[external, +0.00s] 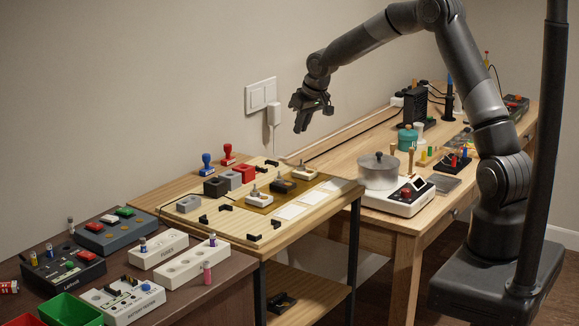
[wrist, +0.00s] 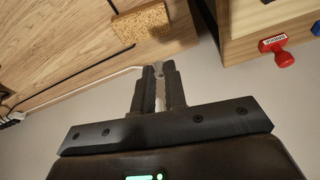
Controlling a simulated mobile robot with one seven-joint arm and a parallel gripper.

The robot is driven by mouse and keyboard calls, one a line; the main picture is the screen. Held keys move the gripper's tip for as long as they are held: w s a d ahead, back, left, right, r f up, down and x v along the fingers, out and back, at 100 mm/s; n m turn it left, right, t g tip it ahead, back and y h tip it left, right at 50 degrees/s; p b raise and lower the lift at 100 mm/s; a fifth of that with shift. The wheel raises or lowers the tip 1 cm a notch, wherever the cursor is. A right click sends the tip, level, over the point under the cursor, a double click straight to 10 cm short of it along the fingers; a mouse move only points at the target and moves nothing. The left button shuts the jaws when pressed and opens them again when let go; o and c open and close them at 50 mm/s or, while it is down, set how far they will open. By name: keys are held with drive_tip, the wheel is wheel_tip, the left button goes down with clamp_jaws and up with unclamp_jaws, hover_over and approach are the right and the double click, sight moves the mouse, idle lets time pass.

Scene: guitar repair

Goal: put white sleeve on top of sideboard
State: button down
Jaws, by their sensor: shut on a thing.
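My gripper (external: 303,118) is raised above the tables, near the wall, in the external view. In the wrist view its two dark fingers (wrist: 160,85) are close together, with a small pale piece (wrist: 160,97) between them. It fits the white sleeve, but it is mostly hidden by the fingers, and I cannot make out its shape. In the external view I cannot see it in the jaws. A dark brown cabinet (external: 235,290) at the lower left looks like the sideboard; its top carries several items.
The dark cabinet holds a grey box (external: 105,238), white blocks (external: 192,262) and a green bin (external: 70,312). A middle table (external: 345,205) carries a fixture board and stamps. A workbench (external: 400,228) stands at the right. A cork block (wrist: 140,22) and red stamp (wrist: 278,52) show in the wrist view.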

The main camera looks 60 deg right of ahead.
drive_tip(key=s+d+f+m+h, duration=0.15)
drive_tip(key=s+d, duration=0.25)
drive_tip(key=d, duration=0.6)
drive_tip(key=s+d+f+m, duration=0.2)
drive_tip(key=s+d, duration=0.2)
drive_tip(key=d, duration=0.7)
drive_tip(key=s+d+f+m+h, duration=0.15)
drive_tip(key=s+d, duration=0.25)
drive_tip(key=d, duration=0.6)
drive_tip(key=g+y, duration=0.1)
hover_over(352, 160)
drive_tip(key=s+a, duration=0.1)
wheel_tip(352, 160, down, 7)
drive_tip(key=shift+r, duration=0.15)
drive_tip(key=shift+a+f, duration=0.1)
drive_tip(key=shift+f, duration=1.9)
drive_tip(key=c, duration=1.5)
unclamp_jaws()
drive_tip(key=shift+f, duration=0.1)
